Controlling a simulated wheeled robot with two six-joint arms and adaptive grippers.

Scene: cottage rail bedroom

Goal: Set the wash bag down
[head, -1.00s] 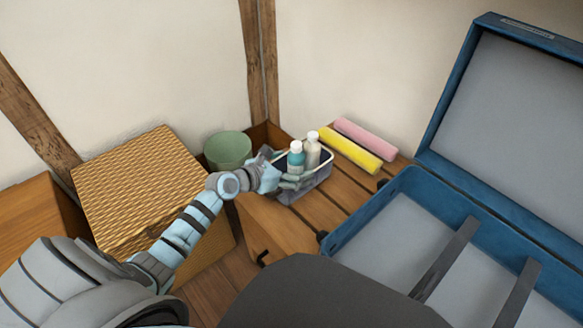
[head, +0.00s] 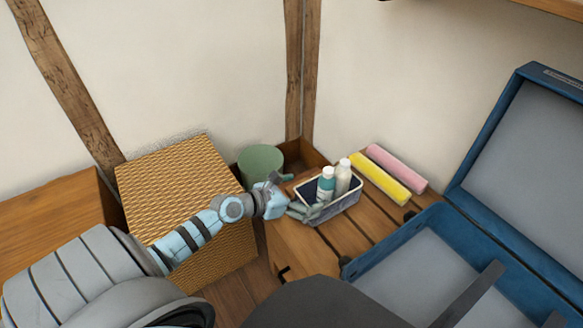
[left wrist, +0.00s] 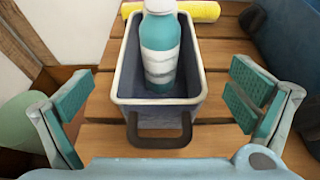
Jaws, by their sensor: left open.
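The wash bag (head: 338,208) is an open grey-blue tub with a pale rim. It stands upright on the slatted wooden bench (head: 382,224). A teal-and-white bottle (head: 326,184) and a pale bottle (head: 343,177) stand in it. My left gripper (head: 296,196) is open at the bag's left end. In the left wrist view its two fingers are spread on either side of the bag's near end (left wrist: 155,102), apart from it. The bag's dark handle (left wrist: 158,142) hangs between them, not gripped. My right gripper is not in view.
A pink roll (head: 397,167) and a yellow roll (head: 379,178) lie behind the bag. An open blue suitcase (head: 400,243) is at the right. A green pot (head: 260,160) and a woven box (head: 180,190) are at the left. Bare slats lie in front of the bag.

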